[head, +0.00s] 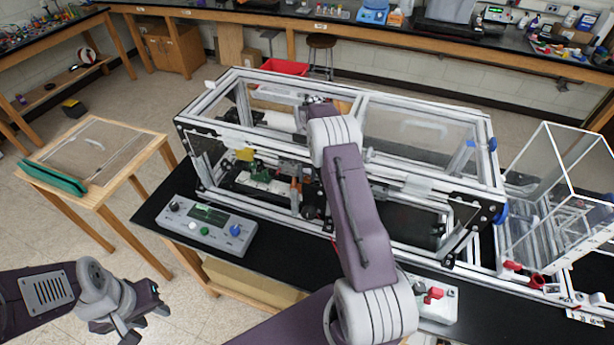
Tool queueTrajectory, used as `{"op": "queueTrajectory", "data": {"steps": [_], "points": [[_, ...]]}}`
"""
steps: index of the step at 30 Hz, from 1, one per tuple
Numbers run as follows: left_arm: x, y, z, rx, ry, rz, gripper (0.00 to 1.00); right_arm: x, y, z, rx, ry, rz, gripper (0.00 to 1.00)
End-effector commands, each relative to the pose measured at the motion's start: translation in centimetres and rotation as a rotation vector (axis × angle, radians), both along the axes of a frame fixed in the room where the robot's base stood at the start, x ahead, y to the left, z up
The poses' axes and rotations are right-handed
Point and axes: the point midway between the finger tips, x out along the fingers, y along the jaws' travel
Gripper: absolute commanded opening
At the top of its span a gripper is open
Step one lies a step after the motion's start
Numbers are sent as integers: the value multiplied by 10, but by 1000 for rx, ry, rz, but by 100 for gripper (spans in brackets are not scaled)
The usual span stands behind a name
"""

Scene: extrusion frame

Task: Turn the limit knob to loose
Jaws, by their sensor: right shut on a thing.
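A grey control box (207,226) stands on the black bench at left. It carries a dark knob (174,206), a green button (205,231), a blue knob (235,230) and a small screen. A pale box with a red handle (434,294) sits right of my right arm. I cannot tell which control is the limit knob, and no setting is readable. My left gripper (143,322) is low at left, fingers apart and empty, away from the bench. My right arm reaches over the framed machine; its gripper is hidden behind the arm, so its hold does not show.
The aluminium-framed machine (432,110) with clear panels fills the bench middle. A clear open-topped box (560,190) stands right, near a red valve (538,282). A wooden side table (112,140) with a green bar stands left. Floor between it and the bench is clear.

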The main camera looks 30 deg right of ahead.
Motion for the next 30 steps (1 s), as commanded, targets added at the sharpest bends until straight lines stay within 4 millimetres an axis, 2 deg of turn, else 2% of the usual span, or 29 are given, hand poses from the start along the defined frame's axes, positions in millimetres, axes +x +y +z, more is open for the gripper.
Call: {"op": "queueTrajectory", "data": {"steps": [5,6,8,9,17,20,25,30], "points": [[0,0,0,0,0,0,36,1,0,1,-1,-4,-2,0],[0,0,0,0,0,0,36,1,0,1,-1,-4,-2,27],[0,0,0,0,0,0,36,1,0,1,-1,-4,-3,44],[0,0,0,0,0,0,36,1,0,1,-1,-3,-3,46],[0,0,0,0,0,0,36,1,0,1,-1,-2,-4,46],[0,0,-5,0,0,0,36,1,-1,8,-2,-5,-4,46],[0,0,-18,0,0,0,36,2,-1,44,-3,-9,-4,46],[0,0,-22,0,0,0,36,1,-1,78,-2,-5,-4,46]]}}
